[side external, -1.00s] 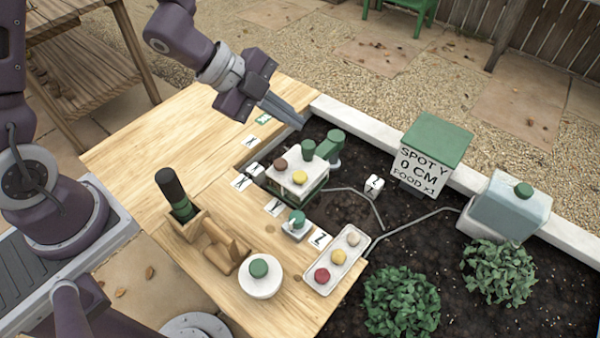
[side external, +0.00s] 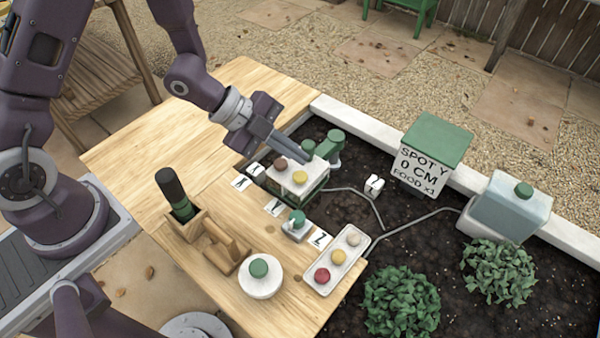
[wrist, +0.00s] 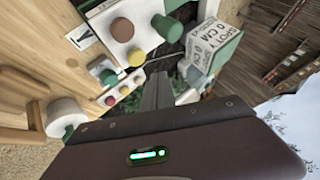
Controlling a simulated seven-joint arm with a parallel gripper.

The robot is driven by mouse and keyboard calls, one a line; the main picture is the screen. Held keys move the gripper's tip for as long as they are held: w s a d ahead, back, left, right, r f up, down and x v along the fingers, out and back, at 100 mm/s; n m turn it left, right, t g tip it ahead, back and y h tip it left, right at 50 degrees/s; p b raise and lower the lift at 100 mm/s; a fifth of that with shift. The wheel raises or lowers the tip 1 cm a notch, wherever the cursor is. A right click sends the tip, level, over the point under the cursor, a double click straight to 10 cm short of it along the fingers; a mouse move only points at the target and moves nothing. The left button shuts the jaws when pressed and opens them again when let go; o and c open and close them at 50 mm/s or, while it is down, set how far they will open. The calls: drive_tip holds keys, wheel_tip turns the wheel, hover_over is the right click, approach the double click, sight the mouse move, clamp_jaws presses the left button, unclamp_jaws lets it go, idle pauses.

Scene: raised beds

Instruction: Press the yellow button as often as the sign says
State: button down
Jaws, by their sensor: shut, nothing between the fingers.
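A white-topped box (side external: 285,185) at the bed's near edge carries a yellow button (side external: 300,178) and a brown button (side external: 280,163). In the wrist view the yellow button (wrist: 137,57) is just left of my fingertips. A green cylinder (side external: 308,148) stands at the box's far side. The sign (side external: 415,172), on a green-roofed white box, reads "SPOT Y 0 CM FOOD x1". My gripper (side external: 298,153) is shut and empty, its tips near the box's top, beside the brown button and green cylinder. I cannot tell whether they touch anything.
A white tray (side external: 319,291) holds red, yellow and pinkish buttons. A green button (side external: 297,218) on a small block and a white round pot (side external: 260,286) with green knob stand nearby. A wooden holder (side external: 188,229) holds a dark bottle. Cables cross the soil; leafy plants (side external: 400,300) stand right.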

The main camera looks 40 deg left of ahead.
sight(295, 175)
drive_tip(key=shift+f, duration=1.2)
drive_tip(key=shift+f, duration=0.1)
idle(1.0)
drive_tip(key=shift+f, duration=0.3)
drive_tip(key=shift+f, duration=0.6)
idle(0.6)
drive_tip(key=shift+r, duration=1.05)
drive_tip(key=shift+r, duration=2.5)
